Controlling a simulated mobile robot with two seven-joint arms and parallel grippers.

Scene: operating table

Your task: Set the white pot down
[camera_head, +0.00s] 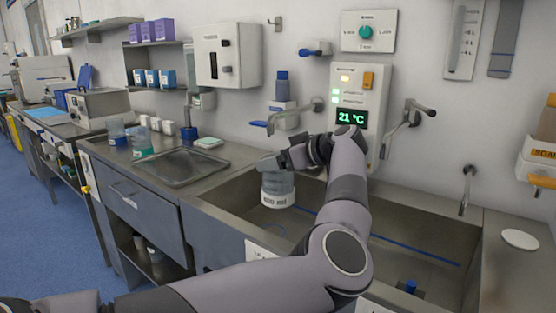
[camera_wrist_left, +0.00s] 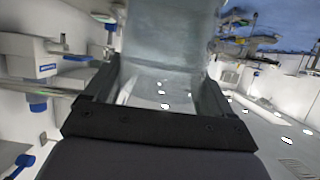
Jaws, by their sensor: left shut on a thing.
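The white pot (camera_head: 278,196) has a clear bluish upper body and a white band with dark print at its bottom. It hangs roughly upright over the left part of the steel sink (camera_head: 225,203). My left gripper (camera_head: 279,160) is shut on its upper part, coming from above and the right. In the left wrist view the clear wall of the pot (camera_wrist_left: 172,40) fills the space between the two dark fingers. Whether its base touches anything is hard to tell; it appears apart from the sink floor. My right gripper is not in view.
A shallow steel tray (camera_head: 182,168) lies on the counter left of the sink. Two clear jars (camera_head: 141,143) stand behind it on the left. Wall taps (camera_head: 400,125) jut out over the sink. A round white disc (camera_head: 520,240) lies on the right ledge.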

